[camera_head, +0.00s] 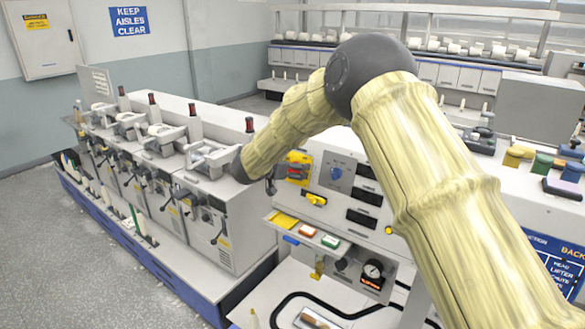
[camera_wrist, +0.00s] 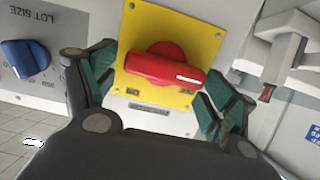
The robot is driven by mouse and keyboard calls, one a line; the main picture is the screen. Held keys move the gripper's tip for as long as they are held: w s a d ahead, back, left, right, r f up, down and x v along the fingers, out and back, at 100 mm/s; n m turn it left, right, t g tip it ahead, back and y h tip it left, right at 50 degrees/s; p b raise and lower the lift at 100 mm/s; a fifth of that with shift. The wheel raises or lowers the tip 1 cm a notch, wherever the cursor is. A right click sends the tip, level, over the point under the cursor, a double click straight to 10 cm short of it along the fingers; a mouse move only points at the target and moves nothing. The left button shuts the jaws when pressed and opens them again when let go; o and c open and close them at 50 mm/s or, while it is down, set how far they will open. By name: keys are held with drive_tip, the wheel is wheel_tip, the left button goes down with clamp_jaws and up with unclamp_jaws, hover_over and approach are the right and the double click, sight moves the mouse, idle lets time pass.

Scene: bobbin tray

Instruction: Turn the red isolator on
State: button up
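The red isolator (camera_wrist: 160,66) is a red rotary knob on a yellow plate (camera_wrist: 140,30) in the middle of the wrist view. Its bar handle lies nearly level there, tilted slightly down to the right, with a white mark near its right end. My gripper (camera_wrist: 160,92) is open, with one green-padded finger on each side of the knob. The right finger is close to the handle's end; I cannot tell if they touch. In the head view the isolator (camera_head: 297,172) shows on the grey panel, just right of my gripper (camera_head: 270,180), which is mostly hidden behind my arm.
A blue lot size knob (camera_wrist: 27,58) sits beside the yellow plate. A row of winding machines (camera_head: 215,225) stands left.

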drive_tip(key=shift+w+f, duration=0.45)
drive_tip(key=c, duration=0.3)
drive_tip(key=shift+d, duration=0.1)
drive_tip(key=shift+c, duration=1.3)
drive_tip(key=shift+r, duration=0.15)
